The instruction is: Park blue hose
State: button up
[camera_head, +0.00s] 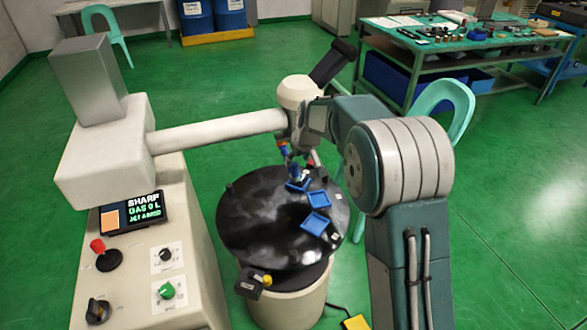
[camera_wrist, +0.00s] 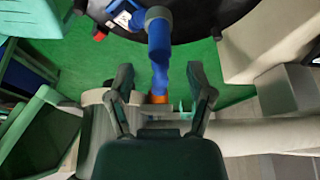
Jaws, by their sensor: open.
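The blue hose (camera_wrist: 158,50) runs down the middle of the wrist view, with a thick blue end at the top and an orange tip (camera_wrist: 158,98) at the bottom. In the head view the hose (camera_head: 284,151) is small, beside the pale machine head at the far side of the black round table. My gripper (camera_wrist: 160,76) is open, one dark finger on each side of the hose in the picture. I cannot tell whether the hose lies at the fingers' depth; no contact shows. In the head view my fingers are not clearly made out.
A pale horizontal machine arm (camera_head: 215,131) passes close to my wrist. A control console (camera_head: 150,250) stands left. A cluttered workbench (camera_head: 440,42) and green chair (camera_head: 447,100) are behind right.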

aim_at(295, 165)
jog(key=x, duration=0.5)
jog(key=shift+w+f, duration=0.15)
jog(key=shift+f, duration=0.2)
grip_shut()
